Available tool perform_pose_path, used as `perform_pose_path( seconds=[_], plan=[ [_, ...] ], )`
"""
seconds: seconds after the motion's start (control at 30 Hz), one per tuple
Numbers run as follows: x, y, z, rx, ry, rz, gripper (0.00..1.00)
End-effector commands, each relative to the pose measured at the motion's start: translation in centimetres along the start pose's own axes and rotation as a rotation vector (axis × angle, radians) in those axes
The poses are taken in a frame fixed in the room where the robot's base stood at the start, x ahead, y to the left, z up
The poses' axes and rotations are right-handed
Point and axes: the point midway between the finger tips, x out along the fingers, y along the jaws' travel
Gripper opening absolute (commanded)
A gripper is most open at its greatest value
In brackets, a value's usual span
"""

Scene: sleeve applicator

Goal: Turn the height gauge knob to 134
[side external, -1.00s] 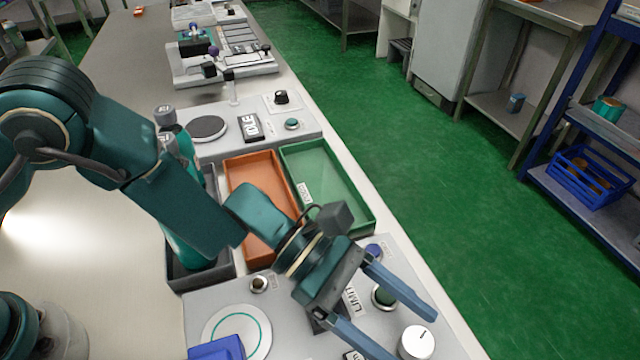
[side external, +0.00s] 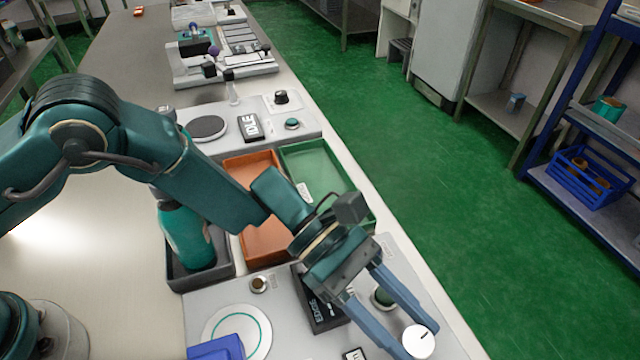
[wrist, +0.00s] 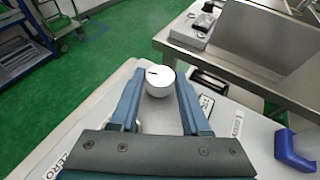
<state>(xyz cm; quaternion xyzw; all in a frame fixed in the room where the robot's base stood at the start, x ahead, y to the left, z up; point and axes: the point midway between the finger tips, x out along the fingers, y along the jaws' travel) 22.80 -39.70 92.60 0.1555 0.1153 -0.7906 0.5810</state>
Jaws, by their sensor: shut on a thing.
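The white round knob (side external: 419,341) with a dark pointer line sits at the near right of the grey panel (side external: 275,318). In the wrist view the knob (wrist: 160,80) lies between the tips of my gripper (wrist: 160,90). My gripper (side external: 416,335) is shut on the knob, with one blue finger on each side. The pointer mark shows at the knob's upper left in the wrist view. A dark display (side external: 318,305) on the panel stands partly behind my gripper, and its reading is not legible. A small label (side external: 354,354) is cut off at the bottom edge.
A green button (side external: 383,298) is next to my fingers. A round plate (side external: 237,332) and a blue block (side external: 217,348) are at the left of the panel. Orange (side external: 262,240) and green (side external: 320,165) trays lie beyond it. A teal bottle (side external: 188,235) stands in a dark tray.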

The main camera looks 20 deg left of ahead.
Motion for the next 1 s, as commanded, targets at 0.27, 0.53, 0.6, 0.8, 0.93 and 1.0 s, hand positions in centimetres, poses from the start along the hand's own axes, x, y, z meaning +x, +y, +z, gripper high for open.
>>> perform_pose_path(
  seconds=[0.27, 0.53, 0.6, 0.8, 0.93, 1.0],
  plan=[
    [0.08, 0.36, 0.38, 0.055, -0.011, -0.116, 0.0],
    [0.01, 0.38, 0.32, 0.082, -0.006, -0.189, 0.0],
    [-0.04, 0.37, 0.32, 0.086, -0.005, -0.197, 0.0],
    [-0.1, 0.35, 0.27, 0.087, -0.002, -0.203, 0.0],
    [-0.13, 0.35, 0.24, 0.087, -0.002, -0.202, 0.0],
    [-0.13, 0.36, 0.22, 0.087, -0.001, -0.202, 0.66]
  ],
)
